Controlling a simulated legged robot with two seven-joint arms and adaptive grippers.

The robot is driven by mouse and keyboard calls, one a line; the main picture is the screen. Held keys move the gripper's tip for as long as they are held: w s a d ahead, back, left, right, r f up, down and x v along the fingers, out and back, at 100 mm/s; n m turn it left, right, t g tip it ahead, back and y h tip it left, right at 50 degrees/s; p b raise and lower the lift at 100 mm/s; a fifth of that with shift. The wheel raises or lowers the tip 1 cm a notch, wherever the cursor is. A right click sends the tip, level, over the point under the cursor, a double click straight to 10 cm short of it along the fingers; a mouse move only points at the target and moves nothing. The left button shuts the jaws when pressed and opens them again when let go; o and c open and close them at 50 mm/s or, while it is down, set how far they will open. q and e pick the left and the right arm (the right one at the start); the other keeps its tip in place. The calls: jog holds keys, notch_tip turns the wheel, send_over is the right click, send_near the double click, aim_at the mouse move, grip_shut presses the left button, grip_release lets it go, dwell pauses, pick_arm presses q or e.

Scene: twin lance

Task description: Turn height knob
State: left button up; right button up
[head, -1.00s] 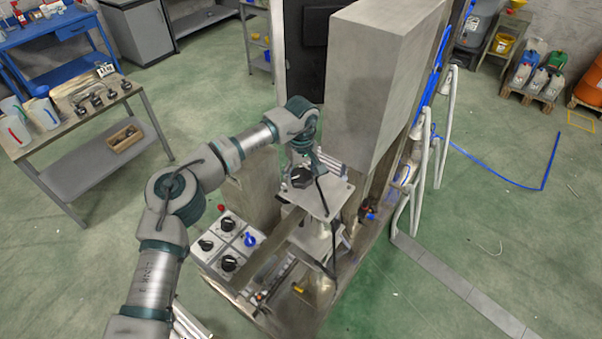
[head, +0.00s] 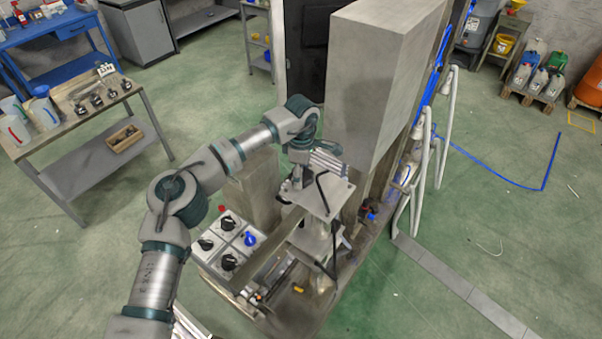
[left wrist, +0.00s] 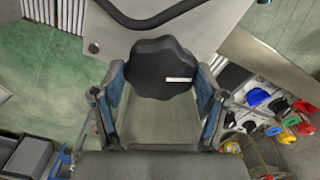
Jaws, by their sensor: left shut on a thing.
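The height knob (left wrist: 158,62) is black with a lobed rim and a white mark. It sits on a grey metal plate (left wrist: 210,25), which also shows in the head view (head: 325,201) on top of a stand. My left gripper (left wrist: 160,82) has one blue-padded finger on each side of the knob and is shut on it. In the head view my left gripper (head: 299,178) is over the plate and hides the knob. My right gripper is in neither view.
A control box (head: 228,245) with several black knobs and one blue knob stands left of the plate. A tall grey column (head: 372,80) rises close behind my left gripper. A black cable (head: 327,235) hangs over the plate.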

pick_arm(q)
jog(key=n, duration=0.4)
jog(key=shift+n, duration=0.3)
jog(key=n+b, duration=0.1)
jog(key=n, duration=0.2)
jog(key=shift+n, duration=0.4)
jog(key=n, duration=0.4)
jog(key=shift+b, duration=0.35)
jog(key=shift+r+n, duration=0.1)
jog(key=shift+n, duration=1.5)
jog(key=o, duration=1.1)
jog(key=shift+w, duration=0.1)
jog(key=shift+c, duration=0.2)
jog(key=shift+o, duration=0.5)
jog(key=shift+d, duration=0.15)
